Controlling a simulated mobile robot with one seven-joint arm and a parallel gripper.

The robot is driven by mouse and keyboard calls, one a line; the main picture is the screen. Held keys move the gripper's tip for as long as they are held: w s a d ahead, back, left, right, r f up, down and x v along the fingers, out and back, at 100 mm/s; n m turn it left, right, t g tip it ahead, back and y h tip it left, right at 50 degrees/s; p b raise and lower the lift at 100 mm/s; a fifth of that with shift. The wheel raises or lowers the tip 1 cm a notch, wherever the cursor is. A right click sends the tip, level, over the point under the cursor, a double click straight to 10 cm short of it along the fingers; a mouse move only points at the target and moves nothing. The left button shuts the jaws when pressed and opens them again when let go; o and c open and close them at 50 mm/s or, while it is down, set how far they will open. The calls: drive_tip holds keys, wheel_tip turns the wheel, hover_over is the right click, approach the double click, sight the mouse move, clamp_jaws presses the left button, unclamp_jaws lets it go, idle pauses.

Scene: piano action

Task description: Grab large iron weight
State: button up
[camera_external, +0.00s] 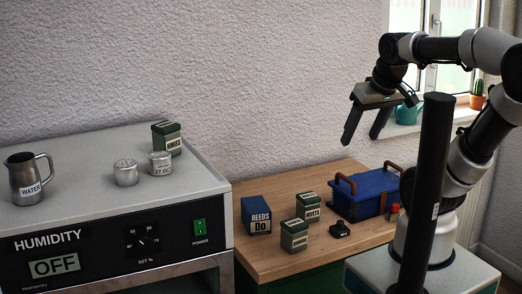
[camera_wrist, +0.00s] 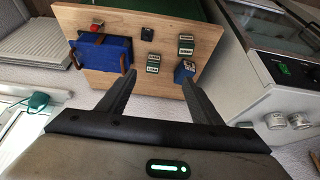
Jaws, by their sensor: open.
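No object in view is clearly marked as the large iron weight. A small black object with a raised top (camera_external: 341,229) sits on the wooden table; it also shows in the wrist view (camera_wrist: 147,33). Two grey metal cylinders, one plain (camera_external: 126,174) and one labelled (camera_external: 160,164), stand on the humidity cabinet; they also appear at the right of the wrist view (camera_wrist: 276,120). I cannot tell which of these is the weight. My gripper (camera_external: 363,138) is open and empty, high above the table's back part; its fingers also show in the wrist view (camera_wrist: 160,80).
The wooden table (camera_external: 270,262) holds a blue toolbox (camera_external: 360,197) with brown handles, a blue REEDS box (camera_external: 257,215), two green boxes (camera_external: 308,207) and a red-topped item (camera_external: 394,209). The humidity cabinet (camera_external: 75,150) carries a WATER jug (camera_external: 25,181) and a green box (camera_external: 167,137).

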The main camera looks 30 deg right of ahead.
drive_tip(key=w+d+f+g+b, duration=0.35)
drive_tip(key=w+f+b, duration=0.25)
drive_tip(key=w+f, duration=0.35)
drive_tip(key=g+b, duration=0.2)
hover_over(341, 221)
wheel_tip(341, 221, down, 7)
drive_tip(key=shift+m, duration=0.4)
wheel_tip(341, 221, down, 12)
drive_tip(key=shift+d+b, duration=0.1)
drive_tip(key=shift+b, duration=0.65)
drive_tip(key=shift+w+f+b, duration=0.1)
drive_tip(key=shift+f+b, duration=0.25)
drive_tip(key=shift+f, duration=2.55)
drive_tip(key=shift+c, duration=0.4)
